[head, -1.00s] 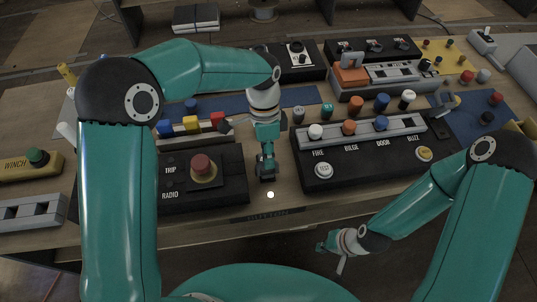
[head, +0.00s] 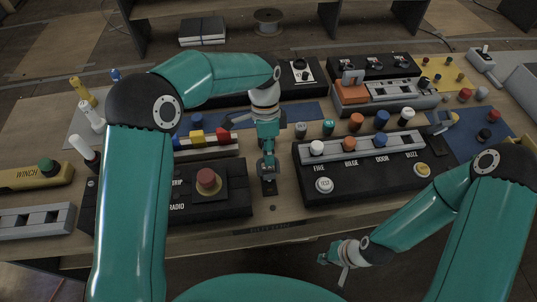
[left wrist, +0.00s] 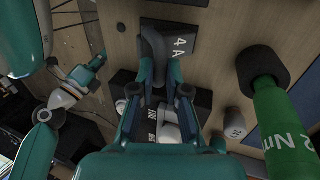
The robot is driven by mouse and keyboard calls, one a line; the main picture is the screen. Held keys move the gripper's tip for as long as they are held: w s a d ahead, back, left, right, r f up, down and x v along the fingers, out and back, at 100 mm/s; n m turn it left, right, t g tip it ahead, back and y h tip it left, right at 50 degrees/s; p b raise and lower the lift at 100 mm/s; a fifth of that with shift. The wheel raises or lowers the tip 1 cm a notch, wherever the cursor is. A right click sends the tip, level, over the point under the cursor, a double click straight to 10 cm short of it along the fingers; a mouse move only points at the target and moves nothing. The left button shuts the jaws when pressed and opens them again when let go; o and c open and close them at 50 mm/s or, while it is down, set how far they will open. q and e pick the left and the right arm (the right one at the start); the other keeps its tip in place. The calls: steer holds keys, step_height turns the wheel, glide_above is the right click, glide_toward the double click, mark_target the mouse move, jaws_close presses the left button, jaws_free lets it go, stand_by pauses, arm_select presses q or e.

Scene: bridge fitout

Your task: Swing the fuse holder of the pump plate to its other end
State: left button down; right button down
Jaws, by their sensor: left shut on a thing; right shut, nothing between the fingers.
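A small black plate (head: 268,187) lies on the table between the two larger control boxes; I take it for the pump plate. In the left wrist view it (left wrist: 190,42) carries white "4 A" lettering. My left gripper (head: 267,172) points down over this plate and is shut on a dark curved piece, apparently the fuse holder (left wrist: 154,45). The fingers hide part of it, and I cannot tell which end it lies at. A small dull dot (head: 273,208) shows in front of the plate. My right gripper (head: 335,258) is shut and empty, low in front of the table edge.
A black box with a red button (head: 206,180) stands left of the plate. A switch box with a row of coloured knobs (head: 362,165) stands close on the right. A green cylinder (left wrist: 280,115) rises near the left gripper in the wrist view.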

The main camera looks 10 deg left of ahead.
arm_select(q)
steer(key=shift+a+f, duration=0.15)
steer(key=shift+f, duration=0.3)
steer(key=c, duration=1.5)
jaws_free()
steer(key=o, duration=0.3)
steer(key=shift+w, duration=0.35)
steer(key=shift+s+r, duration=0.15)
steer(key=shift+s, duration=0.05)
steer(key=v, duration=1.1)
steer(key=shift+w+r, duration=0.25)
steer(key=shift+r, duration=0.1)
